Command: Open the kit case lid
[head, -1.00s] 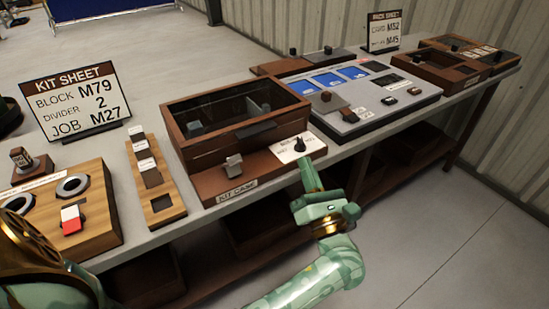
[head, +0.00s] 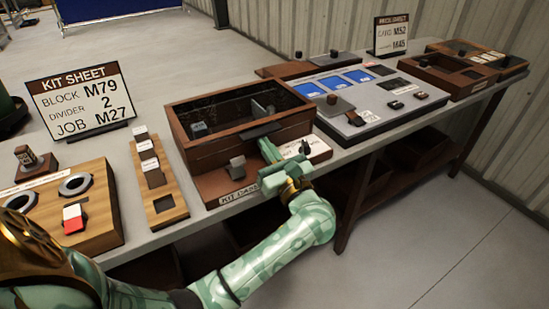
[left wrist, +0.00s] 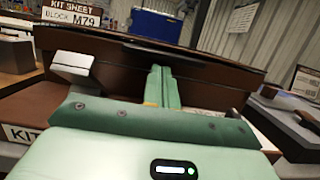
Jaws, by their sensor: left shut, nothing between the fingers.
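The kit case (head: 200,157) is a brown box on the bench with a dark, see-through top. Its lid appears to lie flat, with a dark handle lip (head: 261,131) at the front edge. Grey pieces show inside. My left gripper (head: 267,149) is shut and empty at the case's front, just below the lip. In the left wrist view the shut fingers (left wrist: 158,84) point at the brown front wall (left wrist: 110,68), under the dark lip (left wrist: 185,52). Whether they touch it I cannot tell. A grey latch-like block (head: 237,165) stands left of the fingers. My right gripper is not in view.
A kit sheet sign (head: 80,100) and a wooden strip with slots (head: 160,180) stand to the left. A grey panel with blue screens (head: 375,115) is to the right. A dark knob (head: 304,147) stands close to the right of my gripper.

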